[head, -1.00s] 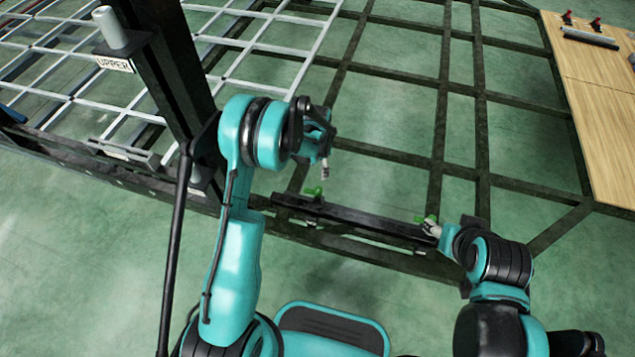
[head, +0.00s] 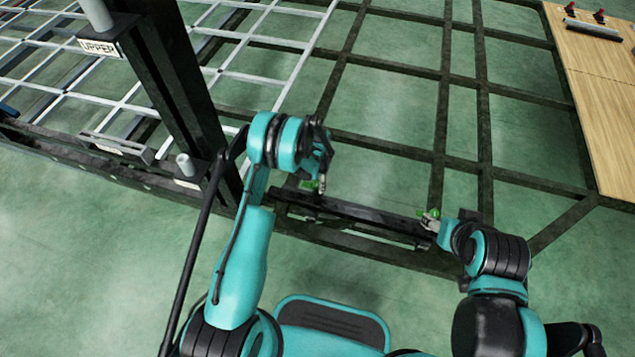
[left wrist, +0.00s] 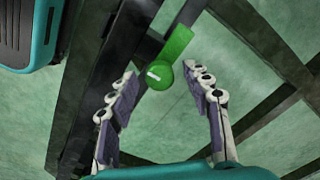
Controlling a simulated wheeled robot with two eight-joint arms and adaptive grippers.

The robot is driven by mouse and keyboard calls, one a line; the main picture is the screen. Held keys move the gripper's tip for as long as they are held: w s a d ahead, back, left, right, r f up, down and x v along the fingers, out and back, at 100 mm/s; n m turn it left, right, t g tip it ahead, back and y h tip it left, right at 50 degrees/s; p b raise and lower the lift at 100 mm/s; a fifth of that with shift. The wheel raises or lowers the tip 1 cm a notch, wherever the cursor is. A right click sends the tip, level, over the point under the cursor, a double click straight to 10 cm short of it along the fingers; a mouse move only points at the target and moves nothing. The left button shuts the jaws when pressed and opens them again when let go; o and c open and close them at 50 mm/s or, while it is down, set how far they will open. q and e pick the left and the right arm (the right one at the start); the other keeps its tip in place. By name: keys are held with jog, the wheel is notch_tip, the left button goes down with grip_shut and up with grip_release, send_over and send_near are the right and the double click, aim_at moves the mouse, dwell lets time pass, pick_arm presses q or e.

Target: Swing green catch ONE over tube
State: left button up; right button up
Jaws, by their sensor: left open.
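A green catch (head: 309,185) sits at the left end of a long dark bar or tube (head: 365,213) on the frame's near side. In the left wrist view the same catch (left wrist: 178,45) is a flat green lever with a round end and a white mark. My left gripper (head: 321,186) is open just beside it. Its fingers (left wrist: 160,95) stand on either side of the round end, apart from it. A second green catch (head: 433,213) is at the bar's right end, with my right gripper (head: 428,222) at it. No number shows on either catch.
A dark upright post (head: 175,90) with a sign reading UPPER (head: 99,47) stands left of my left arm. Dark chassis beams (head: 400,153) cross beyond the bar. A wooden board (head: 605,110) lies at right. Green floor is open in front.

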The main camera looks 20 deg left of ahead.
pick_arm(q)
grip_shut()
jog(key=shift+n, duration=0.4)
jog(key=n, duration=0.3)
jog(key=shift+n, duration=0.4)
jog(key=n, duration=1.3)
jog(key=shift+n, duration=0.3)
